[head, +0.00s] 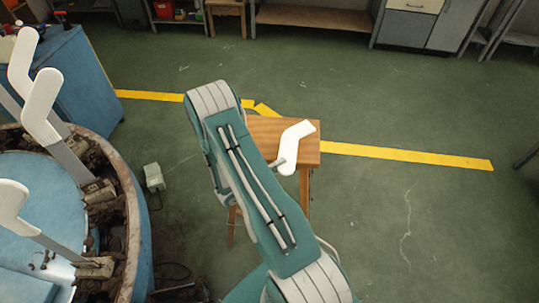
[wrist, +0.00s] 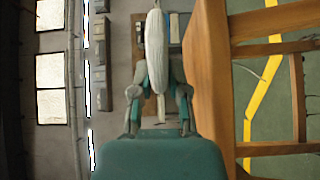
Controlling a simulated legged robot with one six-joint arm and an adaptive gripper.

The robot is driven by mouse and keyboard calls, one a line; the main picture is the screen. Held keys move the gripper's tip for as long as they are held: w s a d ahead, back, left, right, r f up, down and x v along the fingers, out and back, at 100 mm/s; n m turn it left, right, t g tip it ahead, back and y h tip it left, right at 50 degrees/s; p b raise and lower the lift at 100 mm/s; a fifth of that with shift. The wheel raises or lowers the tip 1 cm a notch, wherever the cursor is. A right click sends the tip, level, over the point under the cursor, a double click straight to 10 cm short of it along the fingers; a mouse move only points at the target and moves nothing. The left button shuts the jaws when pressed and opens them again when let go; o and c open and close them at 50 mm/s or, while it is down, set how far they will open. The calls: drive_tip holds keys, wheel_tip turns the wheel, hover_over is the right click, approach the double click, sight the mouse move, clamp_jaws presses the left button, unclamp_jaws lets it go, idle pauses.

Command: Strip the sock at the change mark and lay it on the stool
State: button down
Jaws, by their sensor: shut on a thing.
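A white sock (head: 295,146) shows over the wooden stool (head: 309,129) in the head view, just right of my arm. In the wrist view the sock (wrist: 156,50) is long and pale and stands out between the fingers of my gripper (wrist: 158,92), which is shut on it. The stool (wrist: 208,80) fills the right of the wrist view, with a gap between it and the sock. My arm hides most of my gripper in the head view. White sock shapes (head: 42,104) stand on grey boards around the round machine (head: 125,190) at left. I cannot make out a change mark.
A blue cabinet (head: 75,80) stands behind the machine. A small grey box (head: 154,177) sits on the floor beside it. Yellow tape (head: 405,154) crosses the green floor. Benches and cabinets (head: 405,28) line the back. The floor right of the stool is clear.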

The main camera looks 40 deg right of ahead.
drive_tip(key=shift+w, duration=0.6)
drive_tip(key=shift+f, duration=2.55)
drive_tip(key=c, duration=0.5)
unclamp_jaws()
drive_tip(key=shift+c, duration=0.2)
drive_tip(key=shift+a, duration=0.1)
drive_tip(key=w+a, duration=0.1)
drive_tip(key=a, duration=1.1)
drive_tip(key=shift+w, duration=0.25)
